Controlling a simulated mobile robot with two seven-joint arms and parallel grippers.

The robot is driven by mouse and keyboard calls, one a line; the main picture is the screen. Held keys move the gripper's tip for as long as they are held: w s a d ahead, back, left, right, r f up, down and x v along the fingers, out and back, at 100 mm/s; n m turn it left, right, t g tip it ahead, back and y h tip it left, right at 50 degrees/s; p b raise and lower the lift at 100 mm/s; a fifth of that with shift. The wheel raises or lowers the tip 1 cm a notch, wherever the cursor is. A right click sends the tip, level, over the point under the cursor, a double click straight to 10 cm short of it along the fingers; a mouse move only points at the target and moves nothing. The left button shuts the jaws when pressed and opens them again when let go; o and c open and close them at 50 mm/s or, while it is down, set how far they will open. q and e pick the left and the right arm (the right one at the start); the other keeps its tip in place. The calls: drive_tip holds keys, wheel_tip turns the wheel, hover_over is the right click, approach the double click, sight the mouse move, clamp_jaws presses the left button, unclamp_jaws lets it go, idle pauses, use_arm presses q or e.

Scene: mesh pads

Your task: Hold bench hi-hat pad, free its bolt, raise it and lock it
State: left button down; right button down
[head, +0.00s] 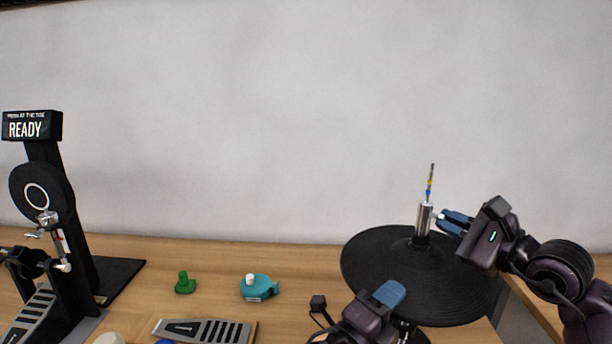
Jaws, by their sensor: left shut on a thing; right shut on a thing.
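The hi-hat pad (385,255) is a black round disc above the right part of the bench. A silver clutch (424,217) stands at its centre, with a thin rod (431,180) bearing yellow and blue bands rising out of it. My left gripper (390,293) is at the pad's near edge, shut on it, with one blue finger lying over the top surface. My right gripper (443,217) comes in from the right and is shut at the side of the clutch, on the bolt. Its blue fingers hide most of the bolt.
A kick pad tower with a READY display (32,126) stands at the left. A green piece (185,284), a teal round item with a white knob (259,288) and a pedal plate (205,331) lie on the wooden bench (225,262). The bench between tower and pad is partly clear.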

drive_tip(key=n, duration=0.7)
use_arm(q)
drive_tip(key=shift+r, duration=0.1)
use_arm(e)
drive_tip(key=c, duration=1.2)
unclamp_jaws()
drive_tip(key=shift+o, duration=0.2)
use_arm(q)
drive_tip(key=shift+r, duration=0.1)
use_arm(e)
drive_tip(key=v, duration=1.2)
